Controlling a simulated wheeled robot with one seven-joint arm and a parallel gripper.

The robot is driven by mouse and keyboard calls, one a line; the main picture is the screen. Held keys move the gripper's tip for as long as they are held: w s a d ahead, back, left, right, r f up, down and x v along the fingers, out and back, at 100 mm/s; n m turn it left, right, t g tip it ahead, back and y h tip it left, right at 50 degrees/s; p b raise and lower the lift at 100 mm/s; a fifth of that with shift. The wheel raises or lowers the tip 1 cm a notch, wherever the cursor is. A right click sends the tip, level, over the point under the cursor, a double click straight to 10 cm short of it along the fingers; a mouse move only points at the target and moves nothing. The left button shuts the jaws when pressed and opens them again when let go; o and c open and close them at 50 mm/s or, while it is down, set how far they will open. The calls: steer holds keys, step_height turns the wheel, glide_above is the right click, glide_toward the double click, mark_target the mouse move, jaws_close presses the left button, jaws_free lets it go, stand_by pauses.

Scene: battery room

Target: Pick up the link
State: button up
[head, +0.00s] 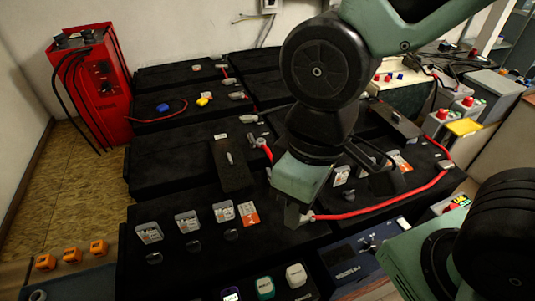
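My gripper (293,213) hangs pointing down over the black battery tops, right of centre in the head view. A fingertip shows beside the end of a red cable (390,207). The green hand and wrist hide much of what is under it, and I cannot tell whether it holds anything. A small pale metal piece (229,158), which may be the link, lies on a raised dark block (232,178) to the left of my gripper. Other small metal pieces (248,118) lie on the batteries behind, so I cannot tell for sure which is the link.
Several clear boxes (187,223) and an orange-white card (248,214) stand on the near battery. Coloured containers (265,287) are at the front. A red charger cabinet (91,85) stands at the left. Grey units with red buttons (467,101) are at the right.

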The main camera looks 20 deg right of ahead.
steer(key=shift+o, duration=0.4)
steer(key=shift+o, duration=0.3)
steer(key=shift+w, duration=0.15)
steer(key=m+t+y, duration=0.2)
steer(key=m+t, duration=0.3)
steer(key=m, duration=0.3)
glide_above(270, 153)
steer(key=s+d, duration=0.4)
steer(key=s, duration=0.3)
step_height(270, 153, down, 11)
steer(key=x, duration=1.1)
steer(key=shift+f, duration=0.4)
steer(key=x, duration=0.2)
steer(key=p+x, duration=0.1)
steer(key=x, duration=0.1)
steer(key=shift+a, duration=0.3)
steer(key=shift+w+f, duration=0.3)
steer(key=shift+f, duration=0.35)
jaws_close()
